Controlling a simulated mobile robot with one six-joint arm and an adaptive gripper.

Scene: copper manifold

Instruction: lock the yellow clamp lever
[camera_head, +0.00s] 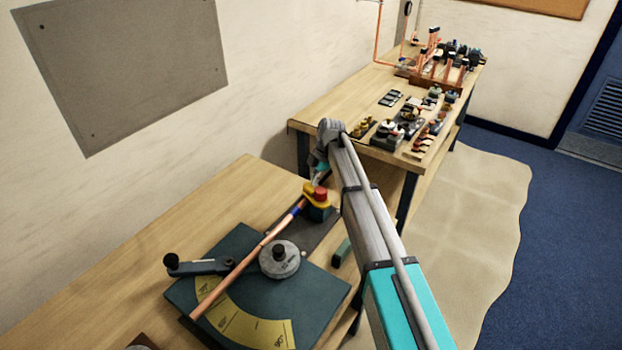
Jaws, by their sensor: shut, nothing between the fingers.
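The yellow clamp lever (309,188) sits at the far right end of the dark bending plate, beside a red knob (320,194) on a dark block. A copper tube (245,264) runs diagonally across the plate toward the clamp, with a blue band near its upper end. My gripper (317,181) is small in view, pointing down just above and behind the lever and knob. It is shut and empty. I cannot tell whether it touches the lever. My arm hides the area to the right of the clamp.
The bending plate (325,290) carries a round grey former (279,260), a yellow angle scale (240,325) and a black-knobbed handle (196,265). A second bench (340,101) behind holds several fittings and a copper pipe assembly. The near bench's back left (190,210) is clear.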

